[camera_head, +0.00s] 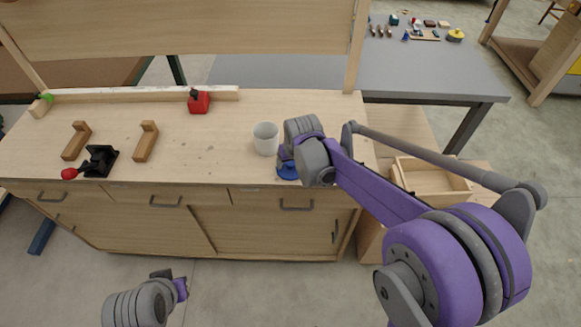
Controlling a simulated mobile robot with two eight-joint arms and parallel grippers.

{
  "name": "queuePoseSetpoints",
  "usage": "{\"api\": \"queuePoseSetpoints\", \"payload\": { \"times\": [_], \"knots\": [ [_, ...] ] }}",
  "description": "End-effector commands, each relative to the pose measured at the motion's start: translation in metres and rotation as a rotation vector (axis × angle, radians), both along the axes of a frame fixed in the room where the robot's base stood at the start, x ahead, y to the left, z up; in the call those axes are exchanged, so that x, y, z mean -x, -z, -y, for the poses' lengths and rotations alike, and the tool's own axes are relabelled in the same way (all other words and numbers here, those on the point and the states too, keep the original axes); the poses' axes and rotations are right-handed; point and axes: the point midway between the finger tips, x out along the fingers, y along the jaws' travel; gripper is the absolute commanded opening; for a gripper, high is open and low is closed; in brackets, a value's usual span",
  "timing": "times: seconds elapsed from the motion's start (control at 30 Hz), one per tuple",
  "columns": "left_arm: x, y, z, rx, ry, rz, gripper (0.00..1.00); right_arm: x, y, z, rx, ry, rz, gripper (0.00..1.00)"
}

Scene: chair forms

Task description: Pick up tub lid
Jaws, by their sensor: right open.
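A blue round piece, which looks like the tub lid (287,172), lies on the wooden workbench (215,155) near its front right part. My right gripper (284,158) is right over it, pointing down, and hides part of it. The gripper is open; whether its fingers touch the lid cannot be made out. A white open tub (265,139) stands upright just left of the gripper. My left gripper (181,288) is low in front of the bench, away from the lid; its fingers are too small and turned to read.
A wooden tray (430,180) is right of the bench. A grey table (440,70) stands behind.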

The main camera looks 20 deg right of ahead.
Motion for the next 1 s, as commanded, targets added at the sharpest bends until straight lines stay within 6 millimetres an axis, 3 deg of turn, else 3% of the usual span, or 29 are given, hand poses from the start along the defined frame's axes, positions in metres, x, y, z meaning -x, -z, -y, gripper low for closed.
{"api": "queuePoseSetpoints", "payload": {
  "times": [0.03,0.4,0.43,0.77,0.87,1.0],
  "knots": [
    [0.000,0.000,0.000,0.000,0.000,0.000,0.00,0.000,0.000,0.000,0.000,0.000,0.000,0.69],
    [0.000,0.000,0.000,0.000,0.000,0.000,0.00,0.000,0.000,0.000,0.000,0.000,0.000,0.02],
    [0.000,0.000,0.000,0.000,0.000,0.000,0.00,0.000,0.000,0.000,0.000,0.000,0.000,0.00],
    [0.000,0.000,0.000,0.000,0.000,0.000,0.00,0.000,-0.002,0.000,0.000,0.000,0.000,0.00],
    [0.000,-0.001,0.000,0.000,0.000,0.001,0.00,0.000,-0.012,0.000,0.000,0.000,0.000,0.00],
    [-0.001,-0.004,0.000,0.000,0.000,0.002,0.00,0.000,-0.038,0.000,0.000,0.000,0.001,0.00]
  ]
}}
